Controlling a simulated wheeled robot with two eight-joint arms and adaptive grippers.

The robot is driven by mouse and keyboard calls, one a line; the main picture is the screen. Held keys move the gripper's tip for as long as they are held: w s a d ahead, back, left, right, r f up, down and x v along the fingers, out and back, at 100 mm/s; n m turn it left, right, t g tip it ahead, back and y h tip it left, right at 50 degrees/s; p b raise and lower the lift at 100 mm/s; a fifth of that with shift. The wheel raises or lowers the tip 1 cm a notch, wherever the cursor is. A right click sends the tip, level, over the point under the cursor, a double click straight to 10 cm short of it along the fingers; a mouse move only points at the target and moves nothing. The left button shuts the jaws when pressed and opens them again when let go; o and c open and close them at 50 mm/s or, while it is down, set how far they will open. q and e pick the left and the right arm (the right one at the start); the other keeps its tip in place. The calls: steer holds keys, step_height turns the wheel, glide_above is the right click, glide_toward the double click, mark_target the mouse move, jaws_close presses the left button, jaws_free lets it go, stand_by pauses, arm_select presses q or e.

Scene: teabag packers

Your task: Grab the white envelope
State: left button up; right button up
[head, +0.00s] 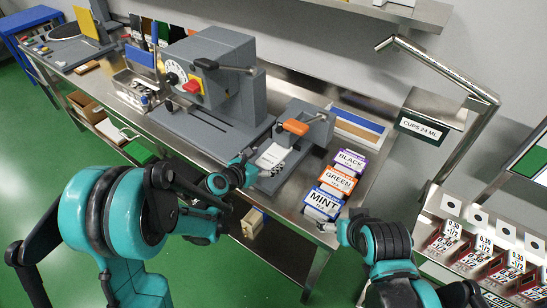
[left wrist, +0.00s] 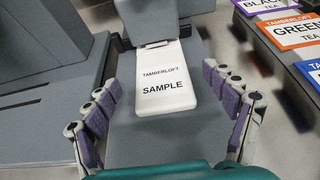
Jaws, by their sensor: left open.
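The white envelope (head: 272,156), printed TAMBERLOFT SAMPLE, lies flat on the grey bed of a small machine with an orange handle (head: 295,127). In the left wrist view the envelope (left wrist: 167,88) is upright in the picture, its far end against a grey block. My left gripper (head: 250,167) is open at the near side of that machine. In the left wrist view its fingers (left wrist: 161,80) stand apart on either side of the envelope, with gaps and no visible contact. My right gripper (head: 322,226) is near the table's front edge, below the tea boxes; its jaws are too small to judge.
BLACK (head: 350,161), GREEN (head: 339,180) and MINT (head: 324,201) tea boxes stand right of the small machine. A large grey machine (head: 215,85) with a dial is on its left. A rack of price-marked boxes (head: 484,255) is at the lower right.

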mark_target(274, 155)
arm_select(q)
steer(key=x, duration=0.2)
steer(key=shift+w+d+f, duration=0.2)
steer(key=shift+w, duration=0.05)
steer(key=shift+r, duration=0.1)
steer(key=shift+c, duration=1.1)
steer(key=c, duration=0.8)
steer(key=shift+a+r, duration=0.1)
